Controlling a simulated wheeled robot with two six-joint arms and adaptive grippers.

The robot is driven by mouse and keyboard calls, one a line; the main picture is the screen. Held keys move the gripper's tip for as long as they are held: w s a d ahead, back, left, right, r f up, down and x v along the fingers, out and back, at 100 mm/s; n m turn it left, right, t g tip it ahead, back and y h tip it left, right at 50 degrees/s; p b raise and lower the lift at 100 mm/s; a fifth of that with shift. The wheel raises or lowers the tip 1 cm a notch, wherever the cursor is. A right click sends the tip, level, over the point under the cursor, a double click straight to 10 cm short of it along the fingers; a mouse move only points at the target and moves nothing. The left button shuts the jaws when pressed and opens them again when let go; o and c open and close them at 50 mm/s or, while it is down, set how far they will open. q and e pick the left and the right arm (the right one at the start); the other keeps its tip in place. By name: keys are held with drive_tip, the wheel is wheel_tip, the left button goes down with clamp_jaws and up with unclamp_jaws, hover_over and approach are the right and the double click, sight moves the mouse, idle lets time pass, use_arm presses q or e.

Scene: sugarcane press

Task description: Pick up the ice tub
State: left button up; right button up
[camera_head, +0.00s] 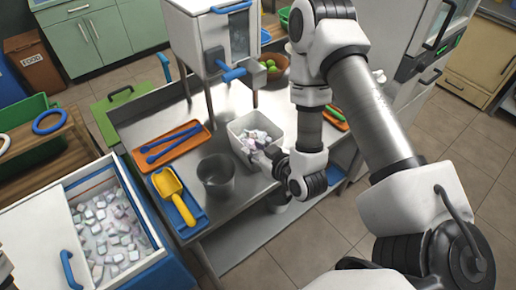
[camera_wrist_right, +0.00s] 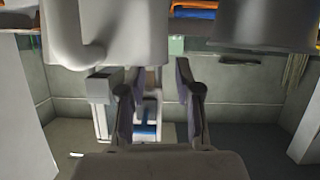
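The ice tub (camera_head: 237,143) is a pale square tub heaped with whitish and pinkish chunks. It stands on the steel table (camera_head: 222,232) below the press in the head view. My right gripper (camera_head: 271,157) is at the tub's near right side, its fingers partly hidden by the wrist; I cannot tell whether it touches. In the right wrist view my right gripper (camera_wrist_right: 160,75) has its two dark fingers apart with a gap between them. A large pale shape fills the top left there; I cannot tell if it is the tub. My left gripper is not in view.
A metal bucket (camera_head: 216,178) stands left of the tub. A yellow scoop (camera_head: 172,190) lies on a blue tray, and blue tongs (camera_head: 172,142) on an orange tray. The white press (camera_head: 205,35) stands behind. An open ice chest (camera_head: 150,262) is at the lower left.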

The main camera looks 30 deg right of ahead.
sight(241, 144)
drive_tip(key=shift+w+a+f+p, duration=0.1)
drive_tip(key=shift+w+a+p, duration=0.2)
drive_tip(key=shift+w, duration=0.55)
drive_tip(key=p+x, duration=0.1)
drive_tip(key=x, duration=0.3)
drive_tip(key=shift+a+f+p, duration=0.1)
drive_tip(key=shift+f+p, duration=0.1)
drive_tip(key=shift+p, duration=0.15)
drive_tip(key=shift+w+f, duration=0.25)
drive_tip(key=shift+w, duration=0.05)
drive_tip(key=shift+r, duration=0.1)
clamp_jaws()
